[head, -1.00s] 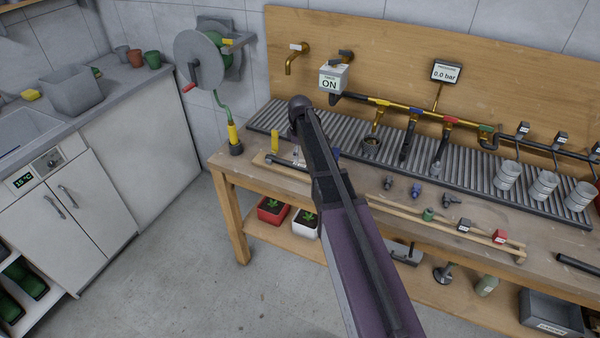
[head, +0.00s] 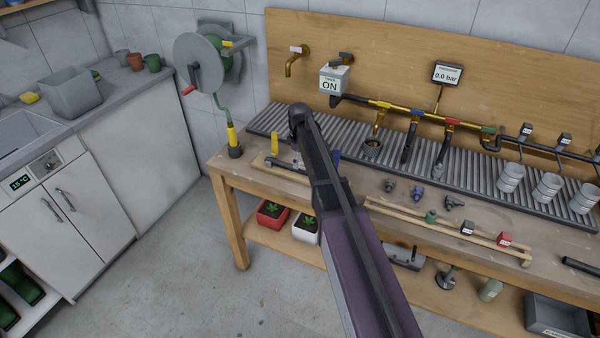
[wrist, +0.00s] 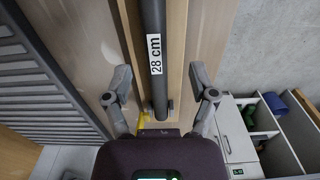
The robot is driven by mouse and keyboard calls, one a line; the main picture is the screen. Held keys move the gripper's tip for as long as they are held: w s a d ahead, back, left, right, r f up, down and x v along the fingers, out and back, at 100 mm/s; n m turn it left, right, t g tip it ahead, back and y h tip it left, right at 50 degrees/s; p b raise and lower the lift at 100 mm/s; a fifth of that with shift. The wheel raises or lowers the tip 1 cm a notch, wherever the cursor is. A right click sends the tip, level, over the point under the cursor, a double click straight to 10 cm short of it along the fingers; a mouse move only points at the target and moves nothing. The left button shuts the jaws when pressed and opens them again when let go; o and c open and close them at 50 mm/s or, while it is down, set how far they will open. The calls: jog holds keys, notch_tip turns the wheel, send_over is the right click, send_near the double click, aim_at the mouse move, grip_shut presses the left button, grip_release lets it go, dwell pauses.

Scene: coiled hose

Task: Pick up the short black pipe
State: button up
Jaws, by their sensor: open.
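A black pipe (wrist: 155,40) with a white "28 cm" label lies along a wooden rail in the wrist view. Its near end shows and its far end runs out of the top of the picture. My gripper (wrist: 160,70) is open, with one grey finger on each side of the pipe, apart from it. In the head view, part of a dark pipe (head: 287,166) shows on the bench beside my arm, which covers the rest. My gripper is hidden behind the arm there. Another black pipe (head: 582,264) lies at the right edge.
A wooden rack (head: 440,230) with small fittings lies along the bench front. A ribbed grey drain tray (head: 470,166) lies behind, with cups and a brass manifold (head: 400,108) above. A yellow-ended hose (head: 232,138) stands at the bench's left corner. The floor at left is clear.

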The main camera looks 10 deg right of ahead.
aim_at(300, 168)
jog(key=shift+w+f+b, duration=0.15)
jog(key=shift+f+b, duration=0.35)
jog(key=shift+f, duration=0.1)
jog(key=shift+w+f+b, duration=0.15)
jog(key=shift+f+b, duration=0.3)
jog(key=shift+f, duration=0.15)
jog(key=shift+f+b, duration=0.9)
jog(key=shift+f, duration=0.05)
grip_shut()
